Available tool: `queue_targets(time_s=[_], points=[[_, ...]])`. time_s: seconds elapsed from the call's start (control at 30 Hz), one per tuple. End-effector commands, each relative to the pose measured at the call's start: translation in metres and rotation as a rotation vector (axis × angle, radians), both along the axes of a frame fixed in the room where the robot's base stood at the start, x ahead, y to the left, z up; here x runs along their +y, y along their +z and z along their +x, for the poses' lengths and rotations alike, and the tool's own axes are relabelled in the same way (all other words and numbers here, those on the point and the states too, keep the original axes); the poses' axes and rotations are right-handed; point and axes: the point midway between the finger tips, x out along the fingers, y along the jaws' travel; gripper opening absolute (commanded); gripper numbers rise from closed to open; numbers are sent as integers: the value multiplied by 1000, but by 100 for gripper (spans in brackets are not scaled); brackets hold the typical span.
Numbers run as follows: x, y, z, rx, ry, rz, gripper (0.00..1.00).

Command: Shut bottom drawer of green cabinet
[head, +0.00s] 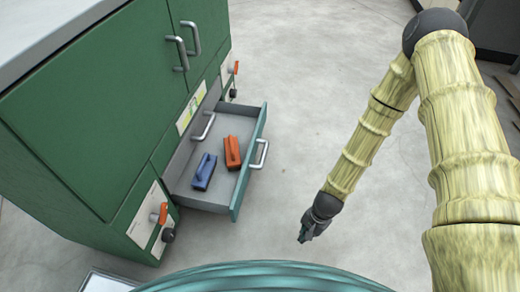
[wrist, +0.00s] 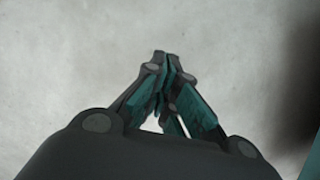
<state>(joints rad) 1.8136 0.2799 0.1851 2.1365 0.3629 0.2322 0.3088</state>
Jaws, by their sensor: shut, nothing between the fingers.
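The green cabinet (head: 85,120) stands at the left in the head view. Its bottom drawer (head: 240,186) is pulled out to the right, with a bar handle (head: 261,154) on its front. A blue block-like object (head: 204,172) and an orange one (head: 232,153) lie inside the drawer. My gripper (head: 304,238) is low over the floor, to the right of and nearer than the drawer front, apart from it. In the wrist view my gripper (wrist: 165,62) is shut and empty, with its fingertips together over bare floor.
Two cabinet doors with bar handles (head: 182,53) are shut above the drawer. Orange-handled fittings (head: 159,213) sit low on the cabinet. The grey concrete floor (head: 305,85) right of the drawer is clear. A pale-topped object (head: 105,282) shows at the bottom left edge.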

Motion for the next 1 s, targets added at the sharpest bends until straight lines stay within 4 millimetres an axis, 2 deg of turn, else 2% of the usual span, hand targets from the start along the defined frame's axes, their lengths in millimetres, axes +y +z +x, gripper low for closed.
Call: queue_targets(time_s=[0.03,0.17,0.3,0.43,0.53,0.67,0.87,1.0], points=[[6,14,30,8,-108,41,0],[25,49,103,60,-393,179,0],[37,100,182,119,-653,356,0],[39,144,238,163,-811,496,0],[38,165,261,186,-877,564,0],[39,173,273,198,-906,596,0],[52,155,276,200,-906,595,0],[68,138,279,199,-904,595,0]])
